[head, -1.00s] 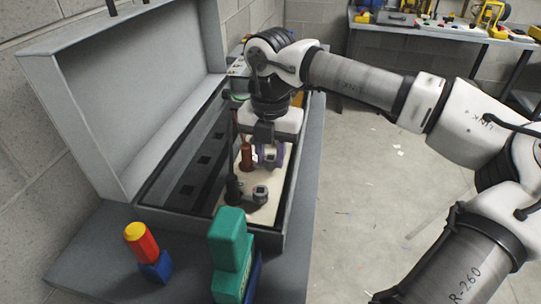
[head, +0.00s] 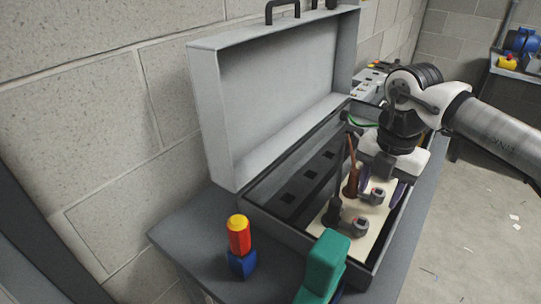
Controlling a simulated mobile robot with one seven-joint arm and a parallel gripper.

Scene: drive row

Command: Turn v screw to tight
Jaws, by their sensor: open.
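An open grey case (head: 377,262) holds a pale board (head: 372,228) with several fittings on it. A reddish-brown upright piece (head: 352,183) stands on the board. Two grey fittings with square tops, one farther back (head: 376,194) and one nearer the front (head: 360,225), stand near it. A purple part (head: 400,192) shows at the board's right side. I cannot tell which of these is the v screw. My gripper (head: 378,174) is open, pointing down over the back part of the board, close to the brown piece and purple part. Its fingertips are partly hidden, and I cannot tell whether they touch anything.
The raised case lid (head: 270,95) stands along the wall side. A red and yellow piece on a blue base (head: 239,240) and a green block (head: 325,262) stand on the grey bench (head: 190,235) in front. Open floor (head: 480,235) lies to the right.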

